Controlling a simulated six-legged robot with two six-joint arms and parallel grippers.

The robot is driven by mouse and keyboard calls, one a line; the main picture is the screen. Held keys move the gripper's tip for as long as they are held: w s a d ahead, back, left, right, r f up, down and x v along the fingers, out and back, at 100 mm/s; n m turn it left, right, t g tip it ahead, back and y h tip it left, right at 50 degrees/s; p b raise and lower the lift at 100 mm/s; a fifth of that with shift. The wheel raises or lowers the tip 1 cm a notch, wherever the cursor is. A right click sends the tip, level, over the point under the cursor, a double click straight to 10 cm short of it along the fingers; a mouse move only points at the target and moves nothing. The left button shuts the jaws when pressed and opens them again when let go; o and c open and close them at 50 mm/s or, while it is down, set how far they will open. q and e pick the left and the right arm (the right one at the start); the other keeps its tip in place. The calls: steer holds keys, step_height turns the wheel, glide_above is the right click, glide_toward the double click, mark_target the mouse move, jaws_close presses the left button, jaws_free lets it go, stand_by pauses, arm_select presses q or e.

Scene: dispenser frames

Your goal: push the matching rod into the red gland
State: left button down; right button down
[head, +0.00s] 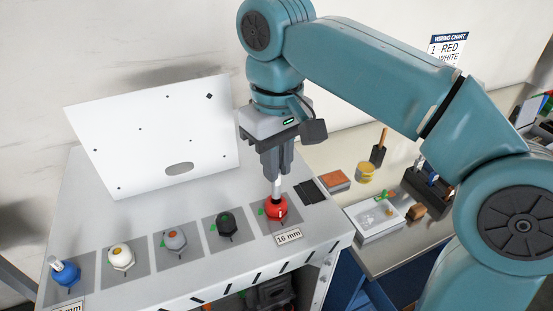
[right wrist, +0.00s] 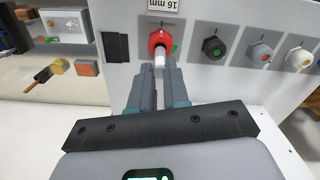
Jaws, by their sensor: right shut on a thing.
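The red gland (head: 276,211) sits on a grey square at the right end of a row of glands on the sloped panel, above a "16 mm" label. My right gripper (head: 275,178) is directly above it, pointing down, shut on a white rod (head: 276,187). The rod's lower end meets the top of the red gland; how deep it sits I cannot tell. In the right wrist view the rod (right wrist: 159,60) shows between the fingertips against the red gland (right wrist: 160,42). My left gripper is not in view.
Black (head: 226,224), grey (head: 174,240), white (head: 121,257) and blue (head: 66,273) glands line the panel to the left; the blue one holds a white rod. A white plate (head: 150,135) stands behind. A bench (head: 335,152) with a tray (head: 375,217) and tools lies right.

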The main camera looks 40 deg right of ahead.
mark_target(277, 196)
steer(key=shift+f+b, duration=1.65)
steer(key=shift+f, duration=0.75)
steer(key=c, duration=1)
jaws_free()
steer(key=shift+c, duration=0.2)
steer(key=shift+r, duration=0.15)
step_height(277, 196, up, 12)
steer(key=p, duration=0.4)
steer(key=shift+s, duration=0.1)
